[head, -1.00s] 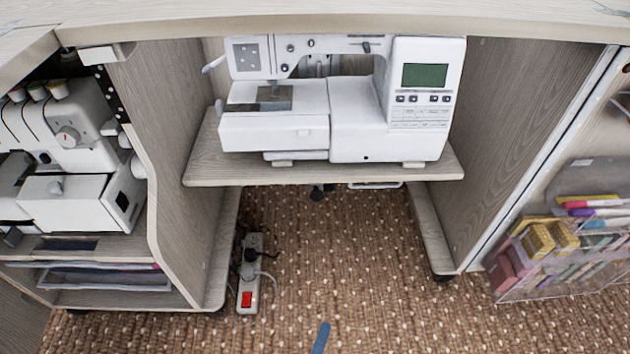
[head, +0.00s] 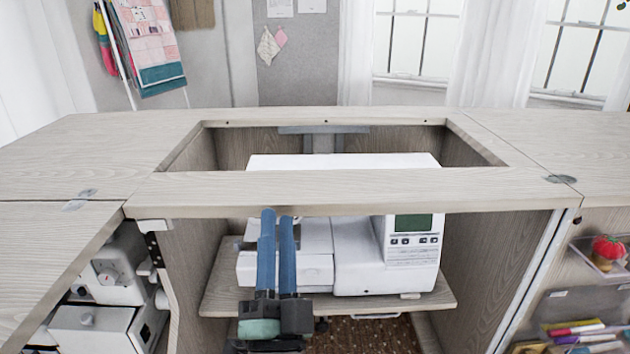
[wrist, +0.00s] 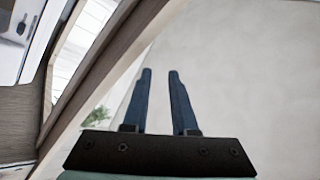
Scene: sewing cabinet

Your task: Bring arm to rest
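My gripper (head: 276,214) is in front of the sewing cabinet in the head view, its two blue fingers pointing up. The fingertips reach the height of the cabinet top's front edge in the picture. The fingers stand apart with a narrow gap and nothing between them. The wrist view also shows both blue fingers of the gripper (wrist: 160,72) apart and empty, against a blank pale surface. My gripper covers part of the left side of the white sewing machine (head: 350,265). I cannot tell the exact distance from the fingers to the cabinet edge.
The cabinet top (head: 350,188) has a rectangular opening above the machine, which sits on a wooden shelf (head: 440,298). A second white machine (head: 100,325) stands in the left bay. A red pincushion (head: 608,247) and a rack of coloured items are on the right.

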